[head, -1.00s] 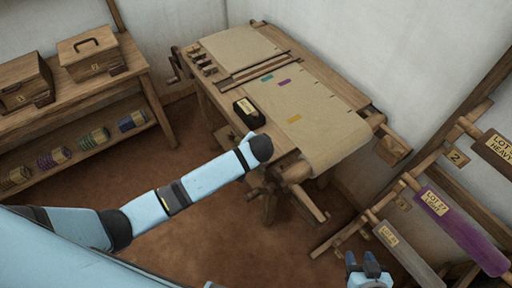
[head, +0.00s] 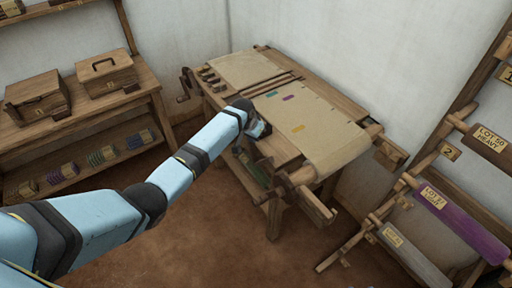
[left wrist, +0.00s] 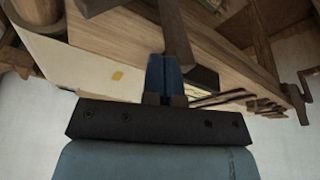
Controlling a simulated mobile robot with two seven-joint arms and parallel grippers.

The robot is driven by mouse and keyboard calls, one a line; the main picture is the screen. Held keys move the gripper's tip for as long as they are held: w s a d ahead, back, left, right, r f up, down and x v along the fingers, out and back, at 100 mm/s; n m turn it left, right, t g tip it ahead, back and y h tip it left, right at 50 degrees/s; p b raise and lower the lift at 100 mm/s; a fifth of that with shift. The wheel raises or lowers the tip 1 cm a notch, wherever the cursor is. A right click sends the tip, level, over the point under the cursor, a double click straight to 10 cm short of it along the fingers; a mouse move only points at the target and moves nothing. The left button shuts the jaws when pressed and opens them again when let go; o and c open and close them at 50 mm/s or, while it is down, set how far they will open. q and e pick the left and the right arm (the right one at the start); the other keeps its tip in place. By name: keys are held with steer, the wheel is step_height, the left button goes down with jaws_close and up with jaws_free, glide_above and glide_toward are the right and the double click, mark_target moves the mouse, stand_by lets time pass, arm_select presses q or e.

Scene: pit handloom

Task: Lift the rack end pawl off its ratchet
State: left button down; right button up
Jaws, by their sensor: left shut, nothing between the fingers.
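The loom frame (head: 320,95) carries a pale sheet with a roll (head: 335,150) at its near right end. Below the roll, a wooden cluster of handles and bars (head: 300,182) sticks out; I cannot pick out the pawl or its ratchet there. My left gripper (head: 260,130) is at the loom's near long side, partly hidden by my wrist. In the left wrist view its blue fingers (left wrist: 164,75) are shut and empty. A wooden bar (left wrist: 175,30) stands just beyond the fingertips; I cannot tell whether they touch. My right gripper is out of view.
A rack at right holds a purple roll (head: 460,225) and other labelled rolls. A bench at left carries two wooden boxes (head: 108,75), with yarn spools on its lower shelf. Brown floor (head: 215,240) is clear between. A dark block (left wrist: 203,78) shows behind my fingers.

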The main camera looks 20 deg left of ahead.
arm_select(q)
steer(key=w+a+h+b, duration=0.1)
steer(key=w+a+f+g+b, duration=0.1)
steer(key=shift+w+a+f+g+h, duration=0.2)
steer(key=shift+a+g+h, duration=0.1)
steer(key=shift+h, duration=0.1)
steer(key=a+b, duration=0.1)
steer(key=w+a+b, duration=0.1)
steer(key=shift+w+f+g+h+b, duration=0.2)
steer(key=shift+f+g+h+b, duration=0.1)
steer(key=shift+h+b, duration=0.1)
steer(key=shift+a, duration=0.15)
steer(key=shift+r, duration=0.1)
steer(key=d+r+p+v, duration=0.1)
steer(key=d+p+v, duration=0.1)
steer(key=v, duration=1)
steer(key=shift+d+p, duration=0.3)
steer(key=shift+p, duration=0.35)
